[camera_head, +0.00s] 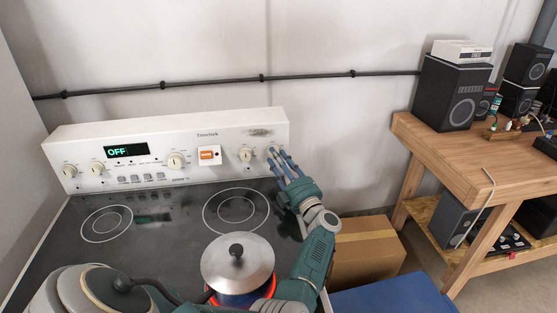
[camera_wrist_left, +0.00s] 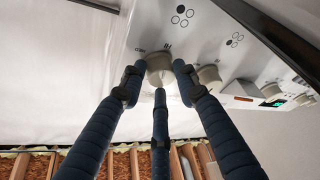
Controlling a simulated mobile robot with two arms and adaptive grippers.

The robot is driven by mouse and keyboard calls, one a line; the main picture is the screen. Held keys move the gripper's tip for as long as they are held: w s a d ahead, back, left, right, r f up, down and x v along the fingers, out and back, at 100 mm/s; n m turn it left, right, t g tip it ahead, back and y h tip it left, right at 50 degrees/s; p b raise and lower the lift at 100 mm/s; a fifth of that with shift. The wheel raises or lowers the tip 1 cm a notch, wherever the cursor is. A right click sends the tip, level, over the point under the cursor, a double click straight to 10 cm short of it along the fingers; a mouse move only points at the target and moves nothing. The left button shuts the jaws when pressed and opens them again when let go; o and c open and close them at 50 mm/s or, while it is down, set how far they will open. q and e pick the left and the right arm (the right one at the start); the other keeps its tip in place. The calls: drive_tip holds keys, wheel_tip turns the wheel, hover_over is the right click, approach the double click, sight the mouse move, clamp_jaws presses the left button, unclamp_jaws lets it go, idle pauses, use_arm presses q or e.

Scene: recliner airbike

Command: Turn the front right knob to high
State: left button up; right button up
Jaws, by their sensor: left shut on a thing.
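The stove's control panel (camera_head: 120,146) carries a row of white knobs and a display reading OFF. My left gripper (camera_head: 274,153) reaches the rightmost knob, which its fingers mostly hide in the head view. In the left wrist view, the three dark fingers of my left gripper (camera_wrist_left: 160,80) close around this knob (camera_wrist_left: 160,62), near a printed burner diagram (camera_wrist_left: 182,16). The knob's exact setting cannot be read. A neighbouring knob (camera_head: 246,154) is just left of it. My right gripper is not in view.
A lidded pot (camera_head: 238,262) stands on the front right burner, with a red-orange glow around its base. Two rear burner rings (camera_head: 235,210) are bare. A cardboard box (camera_head: 365,250) is right of the stove, and a wooden bench (camera_head: 465,165) with speakers stands farther right.

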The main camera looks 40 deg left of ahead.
use_arm(q)
drive_tip(key=o, duration=1.1)
drive_tip(key=shift+s+f, duration=0.25)
drive_tip(key=shift+f, duration=0.1)
drive_tip(key=shift+a+r, duration=0.1)
drive_tip(key=shift+r, duration=0.15)
drive_tip(key=shift+w+r, duration=0.1)
drive_tip(key=shift+r, duration=0.1)
wheel_tip(320, 180, up, 9)
drive_tip(key=shift+r, duration=0.2)
